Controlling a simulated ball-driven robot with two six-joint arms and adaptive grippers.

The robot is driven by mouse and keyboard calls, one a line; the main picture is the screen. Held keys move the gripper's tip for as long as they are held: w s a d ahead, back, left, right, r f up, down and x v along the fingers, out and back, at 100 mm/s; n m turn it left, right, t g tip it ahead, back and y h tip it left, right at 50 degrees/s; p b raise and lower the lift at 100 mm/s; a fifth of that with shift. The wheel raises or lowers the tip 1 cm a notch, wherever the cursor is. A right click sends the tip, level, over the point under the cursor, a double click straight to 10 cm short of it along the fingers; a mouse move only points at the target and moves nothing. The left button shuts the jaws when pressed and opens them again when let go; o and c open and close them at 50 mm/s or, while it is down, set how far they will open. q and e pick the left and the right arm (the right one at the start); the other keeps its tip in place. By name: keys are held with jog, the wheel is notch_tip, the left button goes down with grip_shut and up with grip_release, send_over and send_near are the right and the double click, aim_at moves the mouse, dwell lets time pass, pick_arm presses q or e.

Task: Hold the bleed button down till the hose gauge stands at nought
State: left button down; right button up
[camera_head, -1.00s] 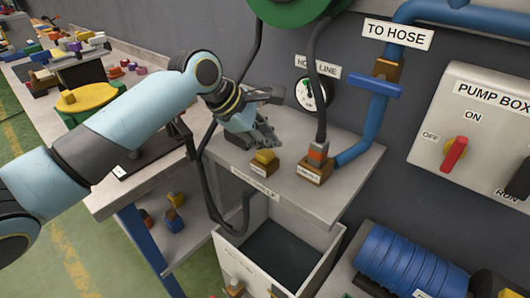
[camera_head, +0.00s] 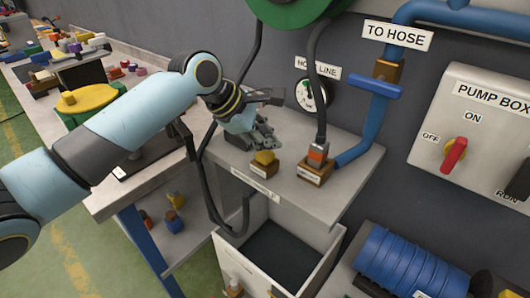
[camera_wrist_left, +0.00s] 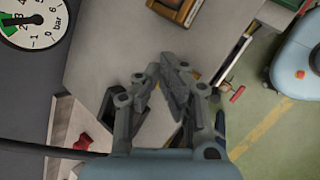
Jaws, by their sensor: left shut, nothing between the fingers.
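A yellow button (camera_head: 264,157) sits on a small wooden block at the bench's front edge, with an unreadable label on the block. My left gripper (camera_head: 270,140) is shut and empty, its tips just above and behind the button in the head view. The left fingertips (camera_wrist_left: 172,78) also show in the left wrist view, with a small yellow patch beside them. Whether they touch the button I cannot tell. My right gripper is not in view.
A hose coupling on a wooden block (camera_head: 315,172) stands right of the button. The blue pipe with valve handle (camera_head: 375,84) runs behind it. An open bin (camera_head: 235,263) is below the bench edge. The pump box (camera_head: 475,125) is at right.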

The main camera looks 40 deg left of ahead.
pick_arm(q)
jog(key=shift+f+p, duration=0.35)
jog(key=shift+p, duration=0.15)
jog(key=shift+f, duration=0.65)
dwell(1.9)
jog(key=shift+r, duration=0.1)
jog(key=shift+r+p, duration=0.9)
jog(key=shift+p, duration=0.65)
